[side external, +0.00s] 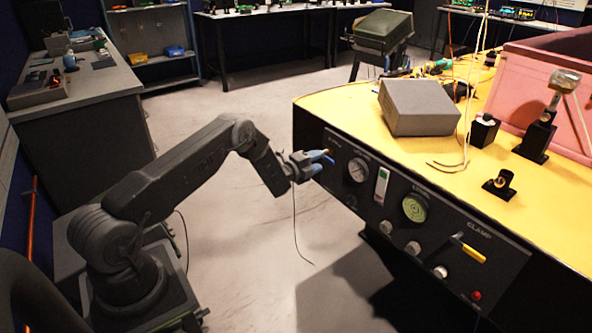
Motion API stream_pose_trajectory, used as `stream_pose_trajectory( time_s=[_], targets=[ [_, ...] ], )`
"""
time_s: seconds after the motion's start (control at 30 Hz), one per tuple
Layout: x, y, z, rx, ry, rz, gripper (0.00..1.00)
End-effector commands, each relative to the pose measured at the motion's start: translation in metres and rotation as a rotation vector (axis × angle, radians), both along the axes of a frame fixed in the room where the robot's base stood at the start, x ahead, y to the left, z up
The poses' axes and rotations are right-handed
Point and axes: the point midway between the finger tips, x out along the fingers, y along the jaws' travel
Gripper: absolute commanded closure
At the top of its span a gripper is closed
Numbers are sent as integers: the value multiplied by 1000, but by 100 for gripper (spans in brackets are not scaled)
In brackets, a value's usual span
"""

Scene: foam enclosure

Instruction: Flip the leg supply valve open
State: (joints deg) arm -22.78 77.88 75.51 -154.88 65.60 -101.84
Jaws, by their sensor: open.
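The black control panel (455,222) runs along the front side of the yellow-topped table. At its far left end, a small yellow part (329,152) shows right at my fingertips; it looks like the handle of the supply valve. The rest of that valve is hidden behind my gripper. My gripper (319,161) has blue fingertips and is open at the panel's left end. I cannot tell whether the fingers touch the handle or which way the handle points.
A yellow clamp lever (468,249) sits farther right. A grey box (418,107) stands on the table. The floor before the panel is clear.

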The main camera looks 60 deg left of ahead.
Motion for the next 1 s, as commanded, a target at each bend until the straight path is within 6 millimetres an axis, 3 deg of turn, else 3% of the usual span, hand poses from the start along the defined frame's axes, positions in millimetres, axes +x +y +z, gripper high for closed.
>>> stream_pose_trajectory(
  time_s=[0.3,0.5,1.0],
  targets=[
    [-60,0,0,-1,1,1,55],
    [-86,0,1,0,0,0,55],
    [-95,-1,2,3,-2,-5,55]
  ],
)
